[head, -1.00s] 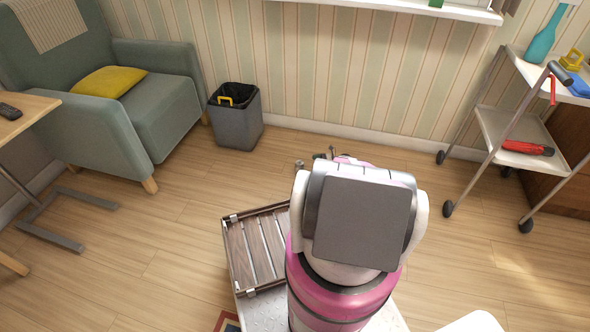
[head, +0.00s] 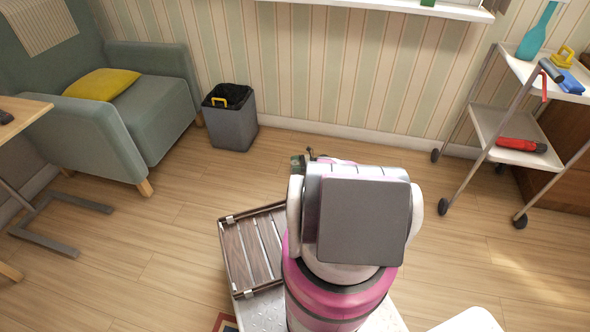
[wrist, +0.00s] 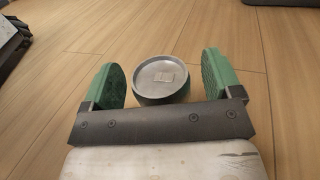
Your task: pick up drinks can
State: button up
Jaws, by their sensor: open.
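The drinks can (wrist: 160,80) stands upright on the wooden floor in the wrist view, its round metal top facing the camera. It sits between the two green finger pads of my gripper (wrist: 162,82), which is open, with a gap on each side of the can. Only the can's top and a little of its side show. In the head view the can is hidden behind my arm, and just a small part of my gripper shows beyond the arm.
A grey bin (head: 231,125) stands by the wall, next to a green armchair (head: 150,110). A white trolley (head: 500,130) with tools is at the right. A slatted wooden rack (head: 252,250) lies beside my arm. The floor towards the wall is clear.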

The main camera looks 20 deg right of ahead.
jog(key=c, duration=1)
jog(key=shift+r, duration=0.1)
